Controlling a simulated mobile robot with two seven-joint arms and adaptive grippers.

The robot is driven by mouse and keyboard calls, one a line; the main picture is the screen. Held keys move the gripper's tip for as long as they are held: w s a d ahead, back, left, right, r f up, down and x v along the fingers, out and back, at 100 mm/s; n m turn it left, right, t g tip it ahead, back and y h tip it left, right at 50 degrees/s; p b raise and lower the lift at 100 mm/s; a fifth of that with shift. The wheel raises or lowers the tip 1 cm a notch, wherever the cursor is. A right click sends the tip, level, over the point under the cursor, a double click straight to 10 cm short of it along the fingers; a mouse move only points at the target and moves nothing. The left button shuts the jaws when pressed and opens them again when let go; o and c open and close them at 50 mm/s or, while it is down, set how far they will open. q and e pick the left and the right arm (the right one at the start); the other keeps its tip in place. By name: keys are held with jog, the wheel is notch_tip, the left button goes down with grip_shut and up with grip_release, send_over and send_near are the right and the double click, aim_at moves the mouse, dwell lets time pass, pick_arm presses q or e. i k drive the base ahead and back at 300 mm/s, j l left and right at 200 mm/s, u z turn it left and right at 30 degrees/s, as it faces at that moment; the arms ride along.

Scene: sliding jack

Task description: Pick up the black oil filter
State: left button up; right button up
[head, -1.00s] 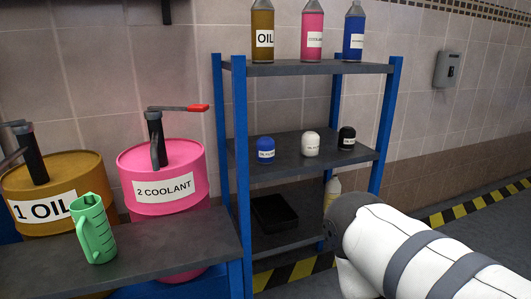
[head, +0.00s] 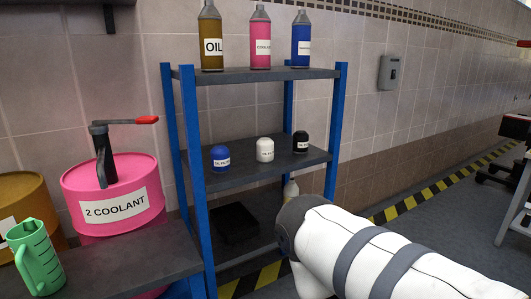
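The black oil filter (head: 300,142) stands upright on the middle shelf (head: 250,172) of a blue-framed rack, at the right end of a row. It is a small black cylinder with a rounded top and a white label. A white filter (head: 265,149) and a blue filter (head: 220,157) stand to its left, apart from it. My arm, in white and grey, reaches in from the lower right and ends in a dark grey rounded part below the shelf's right side. No gripper fingers show in the head view.
Oil (head: 211,40), coolant (head: 260,40) and blue (head: 301,40) bottles stand on the top shelf. A black tray (head: 236,223) lies on the bottom level, with a pale bottle (head: 291,190) at its right. A pink barrel (head: 112,198) and green jug (head: 36,258) are at left.

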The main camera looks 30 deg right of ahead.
aim_at(300, 138)
jog(key=z, duration=1.25)
jog(key=i+l+u, duration=0.4)
jog(key=i+l, duration=0.2)
jog(key=i+l+u, duration=0.25)
jog(key=l, duration=0.15)
jog(key=i+l+u, duration=0.2)
jog(key=l, duration=0.2)
jog(key=i+l+u, duration=0.2)
jog(key=l, duration=0.25)
